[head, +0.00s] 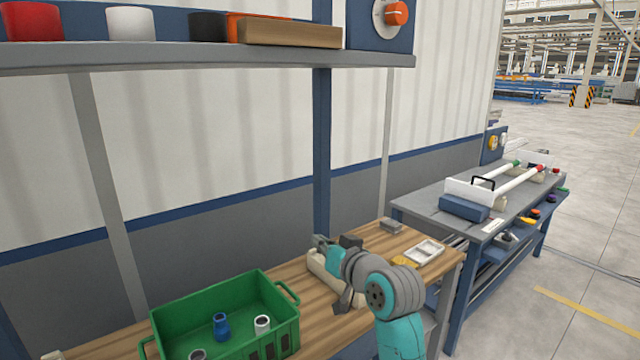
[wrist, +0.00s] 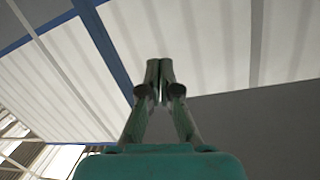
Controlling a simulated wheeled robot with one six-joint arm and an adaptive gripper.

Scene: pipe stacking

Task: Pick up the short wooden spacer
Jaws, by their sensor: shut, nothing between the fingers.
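A pale beige block (head: 322,272) lies on the wooden tabletop, partly hidden behind my arm. A longer-looking brown wooden block (head: 290,33) lies on the upper shelf at its front edge. I cannot tell for sure which of them is the short wooden spacer. My gripper (head: 322,242) is above the tabletop near the beige block, apart from the shelf block.
A green crate (head: 178,314) with several pipe pieces stands on the wooden table (head: 293,270) at front left. A white tray (head: 425,250) and a grey block (head: 390,226) sit at its right. The grey shelf (head: 180,56) overhangs. A second bench (head: 420,206) stands right.

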